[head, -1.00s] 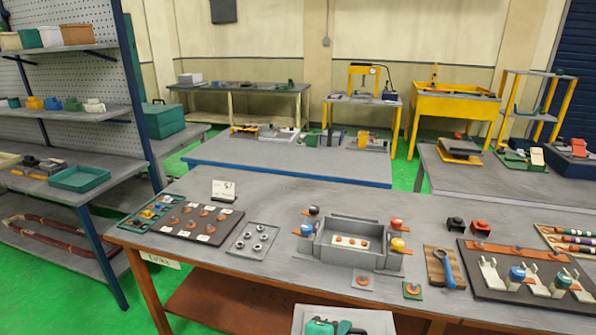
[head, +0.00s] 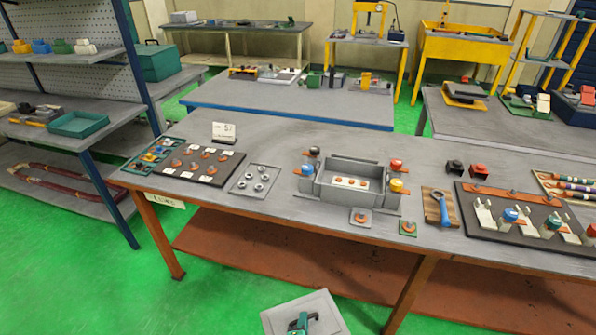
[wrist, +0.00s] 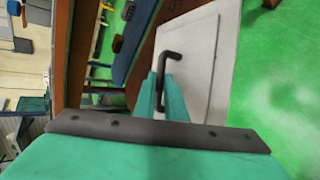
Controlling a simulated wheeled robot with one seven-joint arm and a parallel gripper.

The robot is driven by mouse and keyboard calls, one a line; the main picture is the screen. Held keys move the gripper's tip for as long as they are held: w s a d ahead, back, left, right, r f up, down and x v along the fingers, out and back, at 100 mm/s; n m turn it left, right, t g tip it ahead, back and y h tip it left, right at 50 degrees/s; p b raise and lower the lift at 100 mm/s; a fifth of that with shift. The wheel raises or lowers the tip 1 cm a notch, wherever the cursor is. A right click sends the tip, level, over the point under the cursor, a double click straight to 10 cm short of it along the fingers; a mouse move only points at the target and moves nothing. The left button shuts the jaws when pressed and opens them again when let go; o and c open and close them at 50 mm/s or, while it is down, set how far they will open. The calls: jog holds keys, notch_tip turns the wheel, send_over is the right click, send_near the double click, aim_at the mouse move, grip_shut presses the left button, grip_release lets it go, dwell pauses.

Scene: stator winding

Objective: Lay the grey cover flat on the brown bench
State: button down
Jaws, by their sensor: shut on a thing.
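The grey cover (head: 325,310), a flat pale square plate, shows at the bottom of the head view, in front of the bench and off its top. It also shows in the wrist view (wrist: 205,60), with a raised panel and a dark bent handle (wrist: 172,62). My teal gripper (head: 303,322) is over the cover; in the wrist view its fingers (wrist: 160,92) are shut on that handle. The brown bench (head: 285,150) has a grey top, brown legs and a brown lower shelf. The cover's lower edge is cut off in the head view.
On the bench top stand an open grey box (head: 349,182), a dark board of small parts (head: 190,178), a plate of rings (head: 243,179), a blue-handled tool (head: 442,208) and a dark rack (head: 490,226). Green floor lies in front. The top's back strip is mostly clear.

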notch_tip(320, 180, down, 7)
jog(key=a+n+y, duration=0.1)
jog(key=shift+a+r, duration=0.2)
jog(key=shift+a, duration=0.1)
dwell(0.6)
